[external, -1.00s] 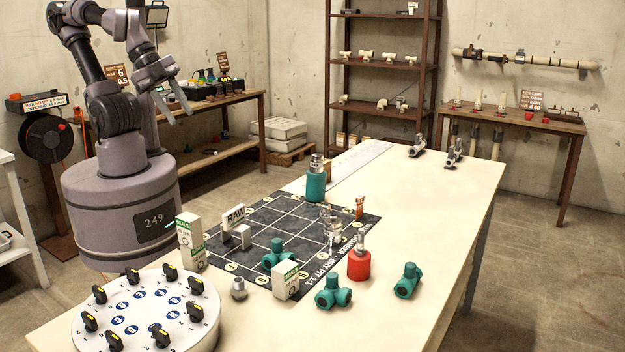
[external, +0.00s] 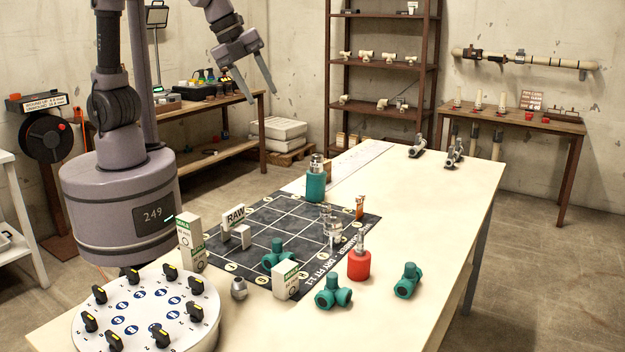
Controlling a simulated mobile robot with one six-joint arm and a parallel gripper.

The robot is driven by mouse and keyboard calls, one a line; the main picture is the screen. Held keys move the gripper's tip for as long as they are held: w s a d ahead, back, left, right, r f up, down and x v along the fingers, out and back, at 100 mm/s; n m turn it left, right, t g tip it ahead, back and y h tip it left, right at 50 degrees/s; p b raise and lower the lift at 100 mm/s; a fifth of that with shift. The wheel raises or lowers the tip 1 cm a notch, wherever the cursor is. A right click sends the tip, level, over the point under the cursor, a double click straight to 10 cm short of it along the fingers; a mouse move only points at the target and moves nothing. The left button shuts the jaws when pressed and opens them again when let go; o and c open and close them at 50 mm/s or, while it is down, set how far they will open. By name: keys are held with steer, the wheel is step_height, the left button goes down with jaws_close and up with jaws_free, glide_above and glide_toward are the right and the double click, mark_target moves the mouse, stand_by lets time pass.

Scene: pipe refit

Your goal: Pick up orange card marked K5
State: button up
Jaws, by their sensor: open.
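A small orange card (external: 360,207) stands upright at the right edge of the dark gridded mat (external: 268,208); its marking is too small to read. It stands behind the red cylinder (external: 359,265) and right of some clear glass-like pieces (external: 331,224). My gripper (external: 261,98) is open and empty, fingers pointing down. It appears high up, to the left of and well above the card, apart from everything on the table.
A teal bottle (external: 316,185) stands at the mat's back edge. Teal pipe fittings (external: 333,291) lie near the front, beside white label blocks (external: 286,280). A round dial panel (external: 145,312) is front left. The table's right side (external: 445,220) is mostly clear.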

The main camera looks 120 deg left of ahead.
steer(key=w+a+f+m+g, duration=0.1)
steer(key=w+a+f+m, duration=0.15)
steer(key=w+a, duration=0.35)
steer(key=m+g+p, duration=0.2)
steer(key=m, duration=0.3)
glide_toward(360, 196)
steer(key=shift+m+y, duration=0.25)
steer(key=shift+y, duration=0.15)
steer(key=b+x, duration=0.2)
steer(key=x, duration=0.1)
steer(key=b+x, duration=0.2)
steer(key=x, duration=0.2)
steer(key=d+b+x, duration=0.1)
steer(key=b+x, duration=0.1)
steer(key=x, duration=0.2)
steer(key=shift+a+f, duration=0.1)
steer(key=shift+f, duration=0.3)
steer(key=shift+r, duration=0.15)
jaws_close()
